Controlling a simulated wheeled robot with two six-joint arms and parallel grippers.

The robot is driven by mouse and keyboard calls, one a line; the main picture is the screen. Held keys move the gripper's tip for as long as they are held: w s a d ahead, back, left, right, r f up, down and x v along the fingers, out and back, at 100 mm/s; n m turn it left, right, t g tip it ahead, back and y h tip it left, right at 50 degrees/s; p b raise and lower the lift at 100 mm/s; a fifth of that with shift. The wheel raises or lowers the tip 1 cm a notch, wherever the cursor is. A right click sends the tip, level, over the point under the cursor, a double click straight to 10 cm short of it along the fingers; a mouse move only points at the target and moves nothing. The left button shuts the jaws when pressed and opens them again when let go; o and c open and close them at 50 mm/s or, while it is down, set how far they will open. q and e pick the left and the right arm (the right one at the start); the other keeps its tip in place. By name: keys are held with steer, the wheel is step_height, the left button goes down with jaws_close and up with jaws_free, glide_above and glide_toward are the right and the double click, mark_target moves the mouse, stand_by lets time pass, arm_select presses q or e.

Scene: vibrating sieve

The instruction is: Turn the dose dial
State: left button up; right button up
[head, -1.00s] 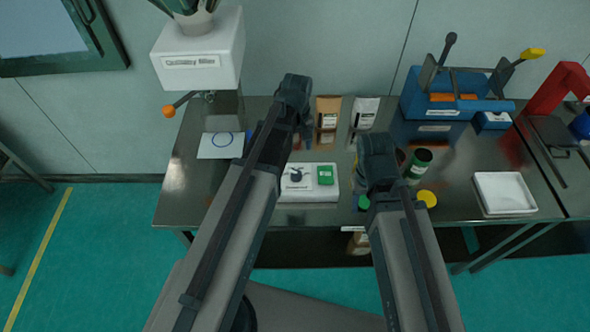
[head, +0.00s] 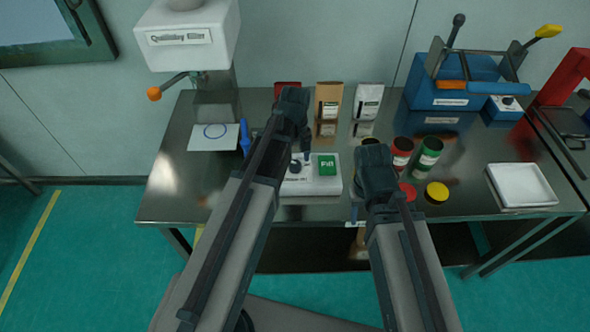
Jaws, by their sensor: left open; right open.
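The dose dial (head: 295,167) is a small dark knob on the left part of a white box (head: 297,188) on the table. A green button marked "Fill" (head: 327,166) is to its right. My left gripper (head: 307,158) is open, with its fingers pointing down close to the dial, between it and the green button in the picture. I cannot tell whether it touches the dial. My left arm hides the box's left side. My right gripper (head: 356,208) is open near the front of the table, right of the box; its own wrist mostly hides it.
Red-topped and green-topped cans (head: 428,153) stand right of my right gripper, with a yellow lid (head: 437,192) in front. A white tray (head: 521,186) is at the right. Pouches (head: 367,103) stand behind.

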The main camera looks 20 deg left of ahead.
arm_select(q)
step_height(320, 180, down, 2)
steer(key=shift+f+b, duration=0.1)
steer(key=shift+b, duration=0.5)
arm_select(e)
step_height(320, 180, down, 2)
steer(key=shift+f, duration=0.1)
arm_select(q)
jaws_close()
steer(key=m, duration=0.4)
steer(key=shift+m, duration=2.3)
